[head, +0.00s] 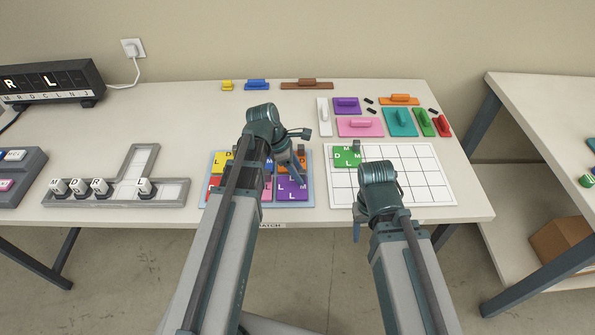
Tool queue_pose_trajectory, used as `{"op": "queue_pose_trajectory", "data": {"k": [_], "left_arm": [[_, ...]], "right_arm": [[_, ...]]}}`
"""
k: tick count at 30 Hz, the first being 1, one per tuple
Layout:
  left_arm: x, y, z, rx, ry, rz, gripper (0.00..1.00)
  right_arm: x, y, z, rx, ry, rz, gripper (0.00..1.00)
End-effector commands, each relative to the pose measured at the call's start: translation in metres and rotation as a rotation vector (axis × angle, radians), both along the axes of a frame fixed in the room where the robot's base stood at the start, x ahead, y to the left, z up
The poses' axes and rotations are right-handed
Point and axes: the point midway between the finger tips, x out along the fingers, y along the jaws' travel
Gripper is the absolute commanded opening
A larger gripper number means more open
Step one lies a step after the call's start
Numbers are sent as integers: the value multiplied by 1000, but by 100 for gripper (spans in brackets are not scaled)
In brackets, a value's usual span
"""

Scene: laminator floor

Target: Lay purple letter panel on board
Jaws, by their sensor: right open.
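A purple letter panel (299,194) marked with white Ls lies at the lower right of the blue tray (314,176), among other coloured letter panels. The board (426,172) is a white grid to the right of the tray. A green letter panel (347,158) lies at its top left. My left gripper (298,153) is over the right part of the tray, close above the purple panel; its jaws are too small and overlapped to judge. My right gripper (357,222) is open at the board's lower left, partly hidden by its own wrist.
Coloured blocks with handles, including a purple one (346,105), stand behind the board. A grey T-shaped tray (173,192) with letter cubes is at the left, near a black letter display (50,82). The board's right cells are clear.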

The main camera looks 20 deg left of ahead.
Motion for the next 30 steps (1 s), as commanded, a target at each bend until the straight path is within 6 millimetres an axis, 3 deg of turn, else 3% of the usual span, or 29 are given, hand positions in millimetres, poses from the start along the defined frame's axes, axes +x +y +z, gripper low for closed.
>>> {"op": "queue_pose_trajectory", "data": {"k": [16,30], "left_arm": [[-1,2,10,0,0,0,58],[-7,25,73,0,1,2,58]], "right_arm": [[0,0,10,0,0,0,58],[0,0,73,0,0,0,58]]}}
